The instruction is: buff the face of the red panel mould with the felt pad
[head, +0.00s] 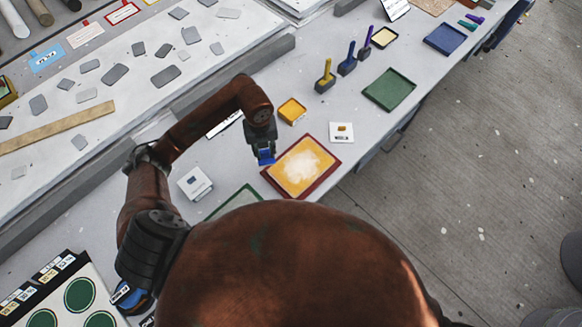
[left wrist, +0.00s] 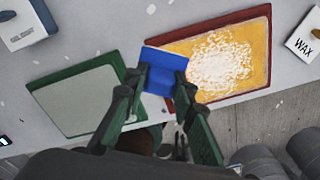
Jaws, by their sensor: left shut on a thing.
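The red panel mould (head: 325,182) lies flat on the bench, with a red rim around a yellow-orange face. A large whitish, patchy haze covers the middle of the face; it also shows in the left wrist view (left wrist: 262,95). My left gripper (head: 264,150) is shut on a blue pad (head: 266,159), which looks like the felt pad. In the left wrist view the blue pad (left wrist: 165,62) is between both fingers and overlaps the mould's left rim. I cannot tell whether it touches the mould. My right gripper is not in view.
A green-rimmed panel (left wrist: 75,103) lies left of the red mould. A white box (head: 195,183) stands nearby, and a WAX packet (left wrist: 303,45) is on the other side.

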